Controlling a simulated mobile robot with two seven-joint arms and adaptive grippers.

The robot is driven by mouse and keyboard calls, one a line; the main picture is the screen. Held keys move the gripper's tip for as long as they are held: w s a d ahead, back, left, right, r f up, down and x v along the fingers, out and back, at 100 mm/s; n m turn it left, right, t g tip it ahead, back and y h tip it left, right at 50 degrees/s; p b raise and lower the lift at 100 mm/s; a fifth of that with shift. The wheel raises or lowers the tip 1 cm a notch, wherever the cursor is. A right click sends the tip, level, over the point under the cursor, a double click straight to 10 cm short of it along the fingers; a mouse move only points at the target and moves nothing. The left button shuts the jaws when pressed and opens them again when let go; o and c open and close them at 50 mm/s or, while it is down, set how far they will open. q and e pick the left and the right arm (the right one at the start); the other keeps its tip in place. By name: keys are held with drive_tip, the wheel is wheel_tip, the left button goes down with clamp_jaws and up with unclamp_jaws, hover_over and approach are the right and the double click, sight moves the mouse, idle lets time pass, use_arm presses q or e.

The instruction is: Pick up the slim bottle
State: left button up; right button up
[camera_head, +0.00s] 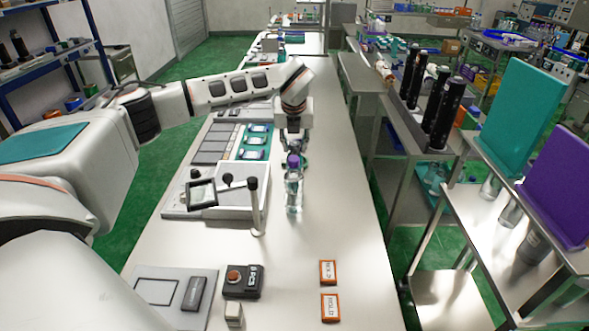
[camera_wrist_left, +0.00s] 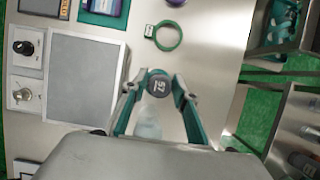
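The slim bottle (camera_head: 293,192) is clear with a pale body and stands upright on the bench in the head view. In the left wrist view its round dark grey cap (camera_wrist_left: 158,84) with white marks faces the camera, and its body is mostly hidden below. My left gripper (camera_head: 294,168) is at the top of the bottle. In the left wrist view its teal fingers (camera_wrist_left: 160,86) lie on both sides of the cap, but whether they press on it is unclear. My right gripper is not in view.
A grey device with a lever (camera_head: 255,205) stands just left of the bottle. A green ring (camera_wrist_left: 168,36) lies beyond it. Two orange-edged cards (camera_head: 329,290) and a button box (camera_head: 242,281) are nearer. The bench's right strip is clear; tall black cylinders (camera_head: 446,112) stand on a side rack.

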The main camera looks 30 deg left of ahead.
use_arm(q)
clamp_jaws()
drive_tip(key=shift+r, duration=0.1)
